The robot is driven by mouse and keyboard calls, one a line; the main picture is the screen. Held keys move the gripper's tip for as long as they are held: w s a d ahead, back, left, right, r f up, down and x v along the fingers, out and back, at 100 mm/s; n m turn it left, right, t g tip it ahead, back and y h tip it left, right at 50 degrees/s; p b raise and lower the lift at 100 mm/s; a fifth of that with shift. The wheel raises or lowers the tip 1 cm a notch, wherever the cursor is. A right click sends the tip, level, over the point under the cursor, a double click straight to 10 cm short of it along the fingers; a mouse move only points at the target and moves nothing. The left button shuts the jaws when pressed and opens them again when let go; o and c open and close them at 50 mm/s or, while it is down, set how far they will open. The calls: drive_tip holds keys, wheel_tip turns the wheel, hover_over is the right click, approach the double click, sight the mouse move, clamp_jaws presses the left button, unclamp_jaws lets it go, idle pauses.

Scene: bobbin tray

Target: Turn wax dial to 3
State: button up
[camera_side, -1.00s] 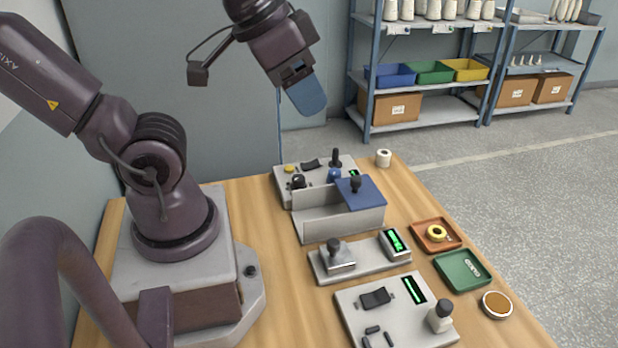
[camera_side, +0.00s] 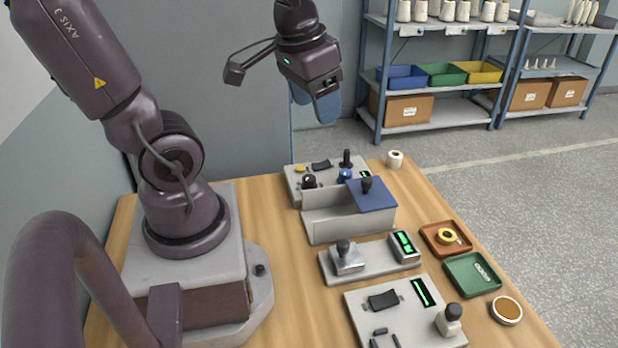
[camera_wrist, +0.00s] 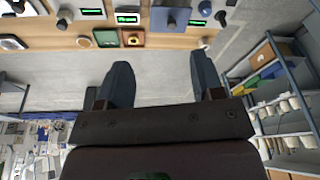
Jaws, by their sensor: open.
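The back panel (camera_side: 325,183) carries a black round knob (camera_side: 309,181), a blue knob (camera_side: 345,175), a yellow button (camera_side: 300,169), a black rocker (camera_side: 321,164), a black upright stick (camera_side: 347,158) and a small green display partly hidden by the blue-topped box. No label is readable, so I cannot tell which knob is the wax dial or its setting. My gripper (camera_side: 314,104) is high above the back panel, open and empty, touching nothing. In the wrist view its two blue fingers (camera_wrist: 160,64) stand wide apart, with the table far off beyond them.
A grey box with a blue top (camera_side: 371,194) stands in front of the back panel. Nearer are a lever unit (camera_side: 348,261) and a switch panel (camera_side: 399,311). An orange tray (camera_side: 434,248), a green tray (camera_side: 462,286) and a round tin (camera_side: 506,310) lie at right.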

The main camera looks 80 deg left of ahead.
drive_tip(key=w+a+f+n+g, duration=0.1)
drive_tip(key=a+f+n+g, duration=0.25)
drive_tip(key=a+f, duration=0.45)
drive_tip(key=n+h, duration=0.1)
drive_tip(key=n, duration=0.4)
approach(309, 177)
drive_tip(key=shift+m+t, duration=0.25)
drive_tip(key=shift+t, duration=0.1)
drive_tip(key=f, duration=1)
drive_tip(key=shift+s+f, duration=0.1)
drive_tip(key=shift+s, duration=0.2)
drive_tip(key=c, duration=0.9)
